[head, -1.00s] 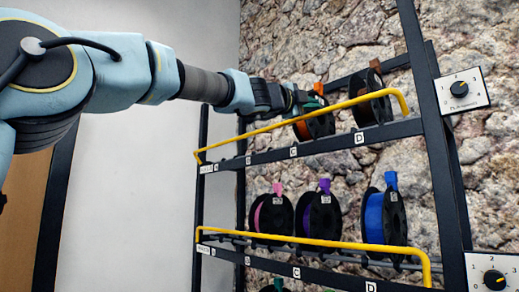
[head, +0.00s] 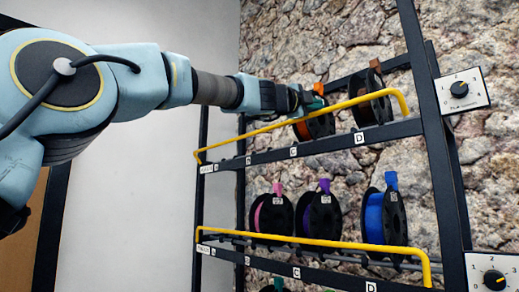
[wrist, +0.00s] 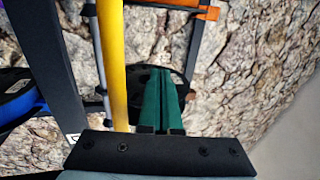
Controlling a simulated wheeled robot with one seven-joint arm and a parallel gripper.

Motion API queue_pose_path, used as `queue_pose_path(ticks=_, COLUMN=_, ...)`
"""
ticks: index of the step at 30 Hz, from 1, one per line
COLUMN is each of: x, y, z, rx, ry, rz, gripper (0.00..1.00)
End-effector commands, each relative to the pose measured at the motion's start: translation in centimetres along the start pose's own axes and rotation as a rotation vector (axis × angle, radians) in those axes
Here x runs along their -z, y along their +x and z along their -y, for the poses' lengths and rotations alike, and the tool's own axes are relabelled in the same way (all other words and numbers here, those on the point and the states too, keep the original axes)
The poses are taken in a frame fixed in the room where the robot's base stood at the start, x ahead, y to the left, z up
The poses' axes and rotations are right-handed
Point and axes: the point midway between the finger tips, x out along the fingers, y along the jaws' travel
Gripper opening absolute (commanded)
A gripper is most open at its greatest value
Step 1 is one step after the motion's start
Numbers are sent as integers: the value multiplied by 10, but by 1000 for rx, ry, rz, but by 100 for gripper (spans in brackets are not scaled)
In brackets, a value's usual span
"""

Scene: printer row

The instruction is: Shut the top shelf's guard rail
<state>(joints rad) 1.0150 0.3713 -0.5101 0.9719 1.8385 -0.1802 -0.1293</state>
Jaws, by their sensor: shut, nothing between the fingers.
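The top shelf's guard rail (head: 270,128) is a yellow bar running along the front of the upper shelf (head: 325,147), bent down at its ends. In the wrist view the rail (wrist: 111,60) passes just left of my fingers. My gripper (head: 313,101) is close to the rail, in front of the spool with the orange tab. Its green fingers (wrist: 165,100) are together and empty in the wrist view. I cannot tell whether they touch the rail. A black spool shows partly hidden behind the fingers.
The spool with the brown tab (head: 371,100) stands further right on the top shelf. The lower shelf has its own yellow rail (head: 310,241) and pink, purple and blue spools (head: 374,218). Dial panels (head: 462,90) are fixed at the right post. A rough stone wall is behind.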

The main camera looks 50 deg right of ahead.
Motion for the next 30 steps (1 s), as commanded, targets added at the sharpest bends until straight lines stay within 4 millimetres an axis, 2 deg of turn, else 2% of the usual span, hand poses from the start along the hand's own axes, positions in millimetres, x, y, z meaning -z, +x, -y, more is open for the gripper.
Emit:
queue_pose_path(ticks=8, x=0, y=-2, z=0, rx=1, ry=1, rz=0, gripper=0)
queue_pose_path(ticks=30, x=0, y=-56, z=13, rx=0, ry=1, rz=0, gripper=0)
